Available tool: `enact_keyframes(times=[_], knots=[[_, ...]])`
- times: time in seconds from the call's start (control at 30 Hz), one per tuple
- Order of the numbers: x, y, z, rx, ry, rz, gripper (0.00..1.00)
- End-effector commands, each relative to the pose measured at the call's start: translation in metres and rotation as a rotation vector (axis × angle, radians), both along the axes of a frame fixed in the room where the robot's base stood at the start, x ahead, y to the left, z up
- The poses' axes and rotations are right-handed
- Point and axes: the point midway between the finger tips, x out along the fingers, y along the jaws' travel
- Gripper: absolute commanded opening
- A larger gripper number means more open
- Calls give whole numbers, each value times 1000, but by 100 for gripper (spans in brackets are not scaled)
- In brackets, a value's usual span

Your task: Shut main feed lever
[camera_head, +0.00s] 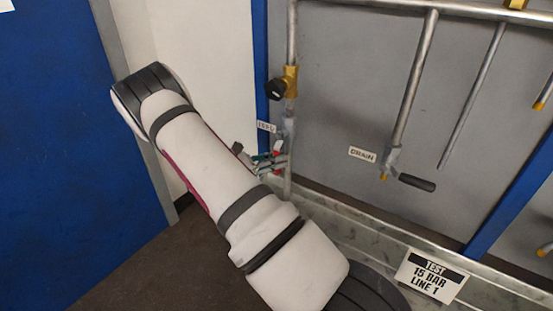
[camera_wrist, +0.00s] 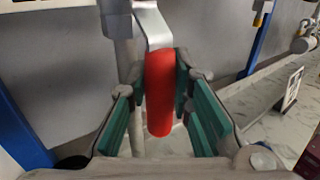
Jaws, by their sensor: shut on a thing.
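The main feed lever has a red grip (camera_wrist: 159,92) on a bent bare-metal arm (camera_wrist: 152,25), beside a vertical grey pipe in the wrist view. My gripper (camera_head: 268,161) is at this lever, low on the left pipe in the head view. Its green pads lie on both sides of the red grip, and it is shut on it. In the head view only a speck of red shows between the fingers, so the lever's angle is hard to tell there. A small label (camera_head: 266,127), probably reading FEED, sits just above.
A brass valve with a black knob (camera_head: 277,89) sits higher on the same pipe. Right of it, a DRAIN label (camera_head: 362,154) is beside a valve with a black-gripped lever (camera_head: 416,183). A TEST 15 BAR LINE 1 sign (camera_head: 431,276) stands on the ledge below. Blue posts flank the grey panel.

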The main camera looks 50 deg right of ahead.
Motion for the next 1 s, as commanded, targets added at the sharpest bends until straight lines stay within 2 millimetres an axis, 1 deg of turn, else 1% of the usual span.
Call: enact_keyframes(times=[0.17, 0.37, 0.67, 1.0], knots=[[-4, 0, -1, -9, 62, 2, 0], [-13, -1, 0, -29, 200, 1, 0], [-32, -4, 7, -68, 477, 2, 0], [-50, -6, 23, -114, 798, 1, 0]])
